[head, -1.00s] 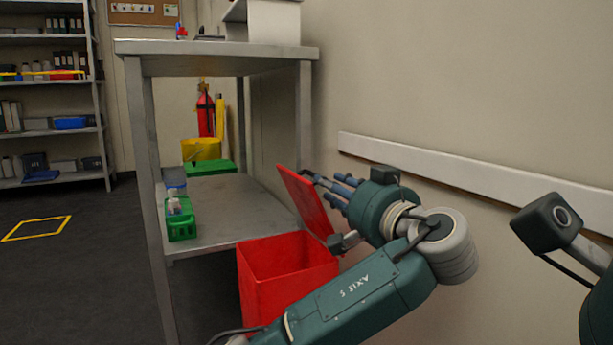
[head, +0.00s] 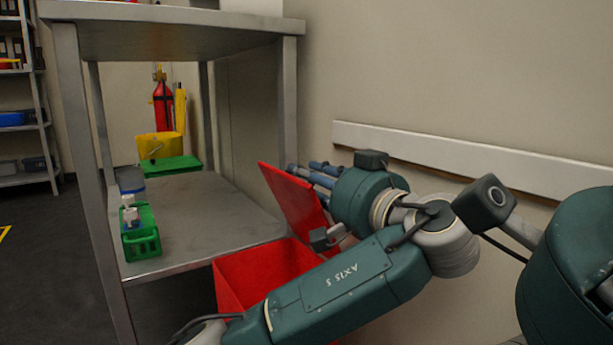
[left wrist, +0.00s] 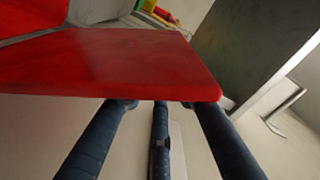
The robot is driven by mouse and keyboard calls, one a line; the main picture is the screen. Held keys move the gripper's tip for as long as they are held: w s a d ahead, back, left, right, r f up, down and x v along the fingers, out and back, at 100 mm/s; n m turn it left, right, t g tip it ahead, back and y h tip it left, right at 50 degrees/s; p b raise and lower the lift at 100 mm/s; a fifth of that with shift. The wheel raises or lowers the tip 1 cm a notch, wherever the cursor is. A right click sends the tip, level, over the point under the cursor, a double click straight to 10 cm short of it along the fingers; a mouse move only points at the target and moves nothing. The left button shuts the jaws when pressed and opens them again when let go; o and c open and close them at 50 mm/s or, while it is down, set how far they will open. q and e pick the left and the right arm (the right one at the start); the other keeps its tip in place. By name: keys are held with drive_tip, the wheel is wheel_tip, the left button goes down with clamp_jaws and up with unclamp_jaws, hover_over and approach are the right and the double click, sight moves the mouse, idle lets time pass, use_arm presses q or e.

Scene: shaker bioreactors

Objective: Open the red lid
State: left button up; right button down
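The red lid (head: 291,200) stands raised and tilted at the back of the open red bin (head: 236,278), beside the wall. My left gripper (head: 303,169) is at the lid's wall side, near its upper edge. Its blue fingers are straight and spread apart, with nothing seen between them. In the left wrist view the lid (left wrist: 110,62) crosses over the fingertips of the left gripper (left wrist: 160,104), which seem to touch or nearly touch its edge. My left forearm hides part of the bin. My right arm shows at the right edge, its gripper out of view.
A metal shelf table (head: 215,225) stands left of and behind the bin. A white rail (head: 440,150) runs along the wall. Open floor (head: 50,290) lies at the left.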

use_arm(q)
clamp_jaws()
drive_tip(key=w+d+m+p, duration=0.1)
drive_tip(key=p, duration=0.2)
drive_tip(key=w+d+m+p, duration=0.1)
drive_tip(key=d+p, duration=0.1)
drive_tip(key=p, duration=0.2)
drive_tip(key=shift+w+d+m, duration=0.15)
drive_tip(key=shift+w+m, duration=0.05)
drive_tip(key=shift+m, duration=0.2)
unclamp_jaws()
drive_tip(key=shift+r, duration=0.1)
